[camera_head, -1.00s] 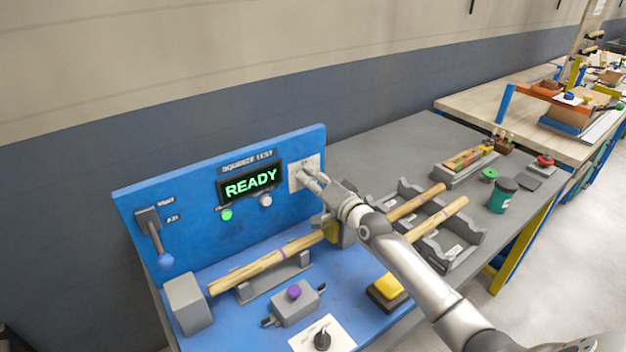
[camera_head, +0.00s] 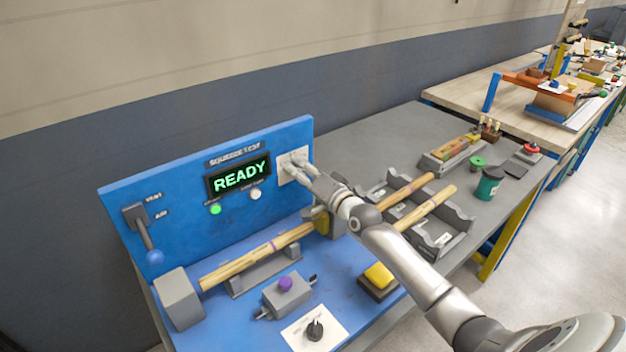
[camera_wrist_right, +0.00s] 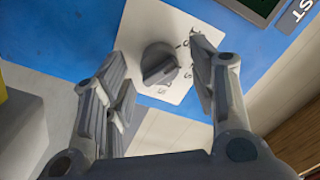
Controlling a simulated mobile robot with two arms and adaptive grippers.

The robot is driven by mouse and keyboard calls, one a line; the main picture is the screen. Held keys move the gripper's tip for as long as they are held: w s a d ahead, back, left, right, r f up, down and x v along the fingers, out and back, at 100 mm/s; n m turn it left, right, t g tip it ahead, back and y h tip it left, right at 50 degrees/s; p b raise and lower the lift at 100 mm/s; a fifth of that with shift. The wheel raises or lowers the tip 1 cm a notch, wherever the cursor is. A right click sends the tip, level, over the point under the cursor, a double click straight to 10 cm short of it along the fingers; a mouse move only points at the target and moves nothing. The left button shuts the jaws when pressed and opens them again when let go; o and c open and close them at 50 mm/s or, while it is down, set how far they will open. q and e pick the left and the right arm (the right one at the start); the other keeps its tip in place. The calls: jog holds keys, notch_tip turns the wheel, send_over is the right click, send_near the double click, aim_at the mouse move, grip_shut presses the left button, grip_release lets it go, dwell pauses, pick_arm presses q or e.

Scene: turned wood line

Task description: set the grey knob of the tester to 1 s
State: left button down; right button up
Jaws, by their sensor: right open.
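The grey knob (camera_wrist_right: 159,65) sits on a white dial plate (camera_wrist_right: 150,25) in the right wrist view. Printed marks lie to its right, partly covered by a finger. In the head view the plate (camera_head: 283,179) is on the blue tester panel (camera_head: 170,195), right of the green READY display (camera_head: 240,177); my gripper mostly hides the knob there. My right gripper (camera_head: 298,163) is open at the plate. In the wrist view its fingers (camera_wrist_right: 161,68) stand either side of the knob, with visible gaps. The knob's setting is not legible. My left gripper is not in view.
A lever with a blue ball (camera_head: 155,257) is on the panel's left. A wooden bar (camera_head: 250,260) lies in the tester below. A black knob (camera_head: 315,330), yellow button (camera_head: 379,275) and grey rack (camera_head: 440,245) are nearby. My right arm passes over the rack.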

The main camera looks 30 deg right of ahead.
jog(key=s+d, duration=0.1)
jog(key=s, duration=1)
jog(key=shift+s+d, duration=0.3)
